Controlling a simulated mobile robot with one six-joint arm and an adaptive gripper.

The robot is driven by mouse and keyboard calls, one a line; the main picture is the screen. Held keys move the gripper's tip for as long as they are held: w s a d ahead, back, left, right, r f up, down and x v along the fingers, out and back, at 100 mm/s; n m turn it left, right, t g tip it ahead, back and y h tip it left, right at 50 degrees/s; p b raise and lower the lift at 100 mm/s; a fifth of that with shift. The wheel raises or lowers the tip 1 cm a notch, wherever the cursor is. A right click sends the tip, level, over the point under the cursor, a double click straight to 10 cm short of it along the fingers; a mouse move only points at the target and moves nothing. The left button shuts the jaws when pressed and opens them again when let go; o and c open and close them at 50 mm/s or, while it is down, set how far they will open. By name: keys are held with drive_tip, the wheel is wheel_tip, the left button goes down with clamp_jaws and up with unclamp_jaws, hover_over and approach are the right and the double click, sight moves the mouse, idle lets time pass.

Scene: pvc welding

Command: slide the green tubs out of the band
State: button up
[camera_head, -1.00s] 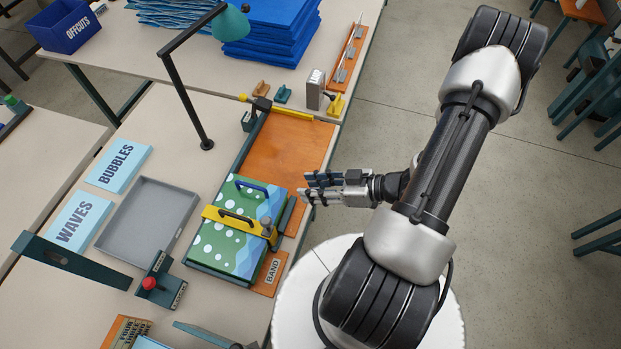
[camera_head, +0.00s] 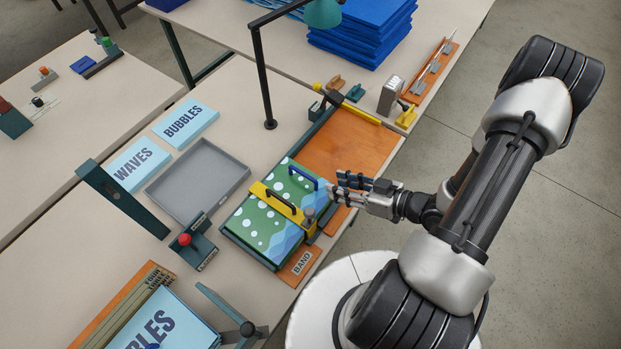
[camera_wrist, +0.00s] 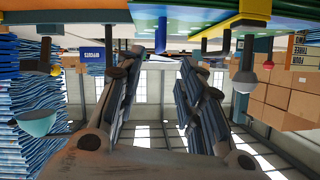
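I see no green tubs as such. A flat green and blue panel with white dots and wave shapes (camera_head: 262,228) lies in a dark tray on the bench. A yellow bar with a black handle (camera_head: 282,207) crosses it, with a grey-topped knob (camera_head: 309,212) at its right end. A blue handle (camera_head: 303,176) stands at the panel's far end. A "BAND" label (camera_head: 301,262) is on an orange plate at the near right. My gripper (camera_head: 342,189) is open and empty, just right of the blue handle and apart from it. Its spread fingers show in the wrist view (camera_wrist: 160,75).
The orange board (camera_head: 348,146) beyond the panel is bare. A grey tray (camera_head: 198,176) and "WAVES" (camera_head: 137,164) and "BUBBLES" (camera_head: 185,123) cards lie left. A red-knobbed fixture (camera_head: 190,243) stands near the panel. A lamp post (camera_head: 265,85) rises behind.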

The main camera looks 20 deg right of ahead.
sight(309, 177)
drive_tip(key=b+x, duration=0.2)
drive_tip(key=x, duration=0.8)
drive_tip(key=shift+w+a+f+b, duration=0.15)
drive_tip(key=shift+w+a+b, duration=0.05)
drive_tip(key=shift+w+b, duration=0.1)
drive_tip(key=shift+c, duration=0.6)
clamp_jaws()
